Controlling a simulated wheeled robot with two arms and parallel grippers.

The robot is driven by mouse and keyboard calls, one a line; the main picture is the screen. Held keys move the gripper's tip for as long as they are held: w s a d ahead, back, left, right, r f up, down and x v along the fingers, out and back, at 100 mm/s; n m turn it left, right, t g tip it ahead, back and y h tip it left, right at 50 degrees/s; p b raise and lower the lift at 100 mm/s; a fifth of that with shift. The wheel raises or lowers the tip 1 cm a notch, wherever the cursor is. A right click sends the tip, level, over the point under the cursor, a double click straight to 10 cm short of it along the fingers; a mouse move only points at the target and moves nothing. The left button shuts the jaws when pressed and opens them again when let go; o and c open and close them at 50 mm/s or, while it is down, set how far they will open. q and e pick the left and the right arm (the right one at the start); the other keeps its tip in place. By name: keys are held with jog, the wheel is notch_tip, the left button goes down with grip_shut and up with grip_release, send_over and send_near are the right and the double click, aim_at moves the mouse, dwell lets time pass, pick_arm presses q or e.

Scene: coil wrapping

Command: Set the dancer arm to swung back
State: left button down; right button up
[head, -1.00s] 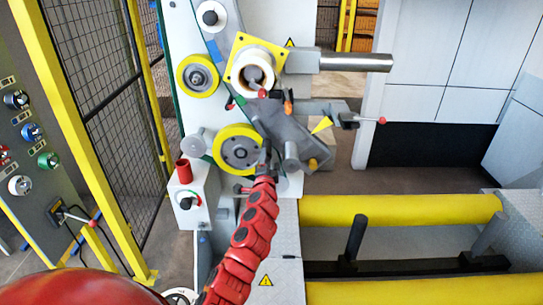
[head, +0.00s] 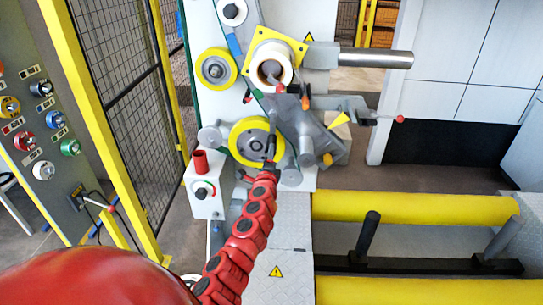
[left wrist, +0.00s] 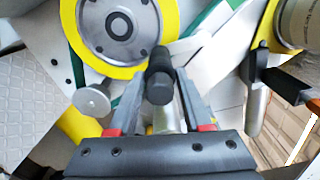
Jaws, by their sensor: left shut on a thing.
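My left gripper (head: 270,162) is in front of the lower yellow-rimmed wheel (head: 257,141) on the machine. In the left wrist view its fingers are closed around a black handle (left wrist: 158,82), taken to be the dancer arm's grip. A pale grey bar (left wrist: 192,47) runs off behind the handle to the upper right, beside the yellow-rimmed wheel (left wrist: 118,28). In the head view the gripper hides the handle and much of the arm, so the arm's angle is hard to read. My right gripper is not in view.
Yellow rollers (head: 410,206) lie at lower right. A fence (head: 130,110) and control panel are further left.

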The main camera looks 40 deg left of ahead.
pick_arm(q)
jog(key=shift+s+a, duration=0.1)
jog(key=c, duration=0.6)
grip_release()
jog(key=shift+c, duration=0.2)
jog(key=shift+o, duration=0.3)
jog(key=shift+a, duration=0.1)
jog(key=shift+s+d, duration=0.15)
jog(key=shift+d, duration=0.1)
jog(key=b+v, duration=0.2)
jog(key=v, duration=1.5)
jog(key=shift+a, duration=0.2)
